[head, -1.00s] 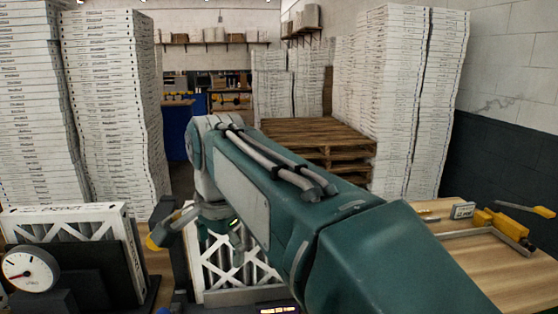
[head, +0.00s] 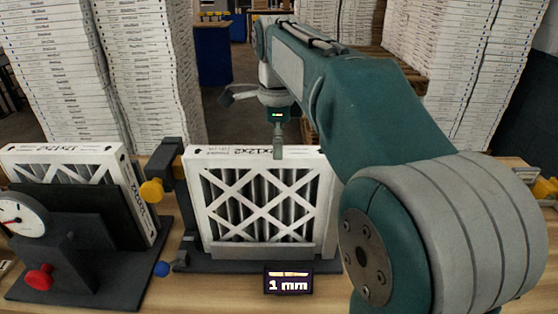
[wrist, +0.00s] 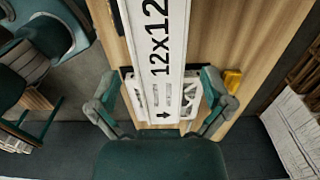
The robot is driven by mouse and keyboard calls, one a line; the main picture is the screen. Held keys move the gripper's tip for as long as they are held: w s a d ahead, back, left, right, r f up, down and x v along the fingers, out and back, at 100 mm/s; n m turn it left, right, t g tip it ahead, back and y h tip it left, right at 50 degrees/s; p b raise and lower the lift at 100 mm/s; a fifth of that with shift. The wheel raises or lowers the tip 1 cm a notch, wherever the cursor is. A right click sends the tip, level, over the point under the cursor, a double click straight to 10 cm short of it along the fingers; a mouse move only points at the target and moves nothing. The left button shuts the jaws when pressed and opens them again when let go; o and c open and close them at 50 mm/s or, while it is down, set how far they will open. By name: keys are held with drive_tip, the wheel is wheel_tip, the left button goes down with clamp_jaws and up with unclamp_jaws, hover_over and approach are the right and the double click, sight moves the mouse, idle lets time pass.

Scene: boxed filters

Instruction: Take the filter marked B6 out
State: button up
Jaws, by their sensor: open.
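A white-framed pleated filter (head: 262,208) with a white lattice face stands upright in a dark fixture in the middle of the bench. A second such filter (head: 68,165) stands in a fixture at the left. I cannot read a B6 mark on either. My gripper (head: 278,152) points down at the middle filter's top edge in the head view. In the wrist view my gripper (wrist: 160,108) is open. Its fingers appear on either side of a narrow white filter edge (wrist: 158,50) printed "12x12". I cannot tell whether they touch it.
A dial gauge (head: 20,215) and a red knob (head: 40,277) are at the left fixture. A yellow knob (head: 152,190) and a blue knob (head: 161,269) sit left of the middle filter. A small display (head: 288,283) reads "1 mm". Tall stacks of white boxes (head: 150,70) stand behind the bench.

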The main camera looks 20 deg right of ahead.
sight(276, 167)
drive_tip(key=f, duration=0.5)
drive_tip(key=shift+d+f, duration=0.3)
drive_tip(key=shift+a+f, duration=0.1)
drive_tip(key=shift+a, duration=0.1)
drive_tip(key=shift+d, duration=0.1)
drive_tip(key=c, duration=1.1)
drive_tip(key=shift+w+a, duration=0.1)
drive_tip(key=shift+a, duration=0.2)
drive_tip(key=o, duration=1)
